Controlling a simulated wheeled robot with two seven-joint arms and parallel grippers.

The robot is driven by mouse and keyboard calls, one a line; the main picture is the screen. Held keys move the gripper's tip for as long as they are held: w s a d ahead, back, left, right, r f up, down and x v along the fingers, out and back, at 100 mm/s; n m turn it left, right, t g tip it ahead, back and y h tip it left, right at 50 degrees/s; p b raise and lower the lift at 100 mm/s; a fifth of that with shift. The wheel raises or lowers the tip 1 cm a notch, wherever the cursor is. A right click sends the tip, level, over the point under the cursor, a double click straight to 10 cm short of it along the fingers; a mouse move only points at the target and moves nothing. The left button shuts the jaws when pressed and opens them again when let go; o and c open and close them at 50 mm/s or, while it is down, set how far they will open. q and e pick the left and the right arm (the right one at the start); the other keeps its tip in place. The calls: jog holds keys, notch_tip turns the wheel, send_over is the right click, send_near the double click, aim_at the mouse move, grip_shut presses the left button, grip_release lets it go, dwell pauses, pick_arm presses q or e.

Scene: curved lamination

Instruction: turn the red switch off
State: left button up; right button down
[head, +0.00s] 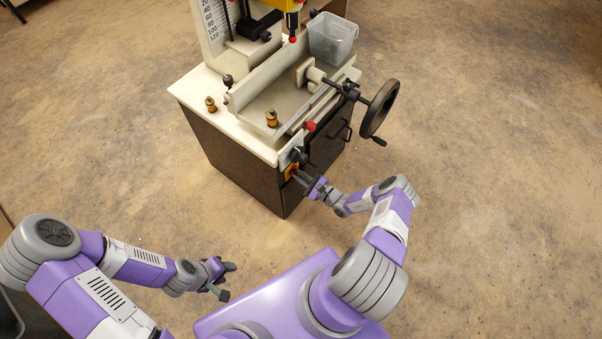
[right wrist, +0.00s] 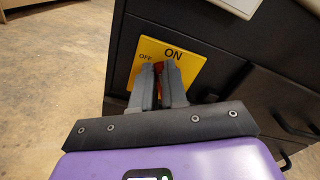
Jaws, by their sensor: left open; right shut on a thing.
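The red switch (right wrist: 158,67) shows as a small red piece between my right fingertips in the right wrist view. It sits on a yellow plate (right wrist: 186,52) marked ON and OFF, on the machine's dark front. My fingers hide most of it, so I cannot tell which mark it points to. In the head view the yellow plate (head: 291,171) is at the machine's near corner. My right gripper (head: 298,176) is at the plate, and its fingers (right wrist: 160,72) are shut on the red switch. My left gripper (head: 230,281) is open and empty, low and away from the machine.
The machine's pale table (head: 190,93) carries a clear bin (head: 332,38) and brass-coloured knobs. A handwheel (head: 379,108) sticks out on the right, above dark drawer handles (head: 340,137). The floor (head: 480,200) around is clear.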

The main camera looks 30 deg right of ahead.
jog(key=n, duration=0.2)
jog(key=n+p, duration=0.1)
jog(key=n, duration=0.1)
jog(key=f+n, duration=0.1)
jog(key=n, duration=0.1)
jog(key=shift+s+a+p, duration=0.2)
jog(key=shift+a+p, duration=0.1)
jog(key=shift+a, duration=0.1)
jog(key=n, duration=0.3)
jog(key=f+n, duration=0.1)
jog(key=n, duration=0.1)
jog(key=shift+a+n+p, duration=0.1)
jog(key=shift+n+p, duration=0.3)
jog(key=shift+f, duration=0.1)
jog(key=c, duration=1.2)
grip_release()
jog(key=shift+o, duration=0.2)
jog(key=p+v, duration=0.1)
jog(key=v, duration=0.6)
jog(key=shift+s+p, duration=0.3)
jog(key=shift+p, duration=0.05)
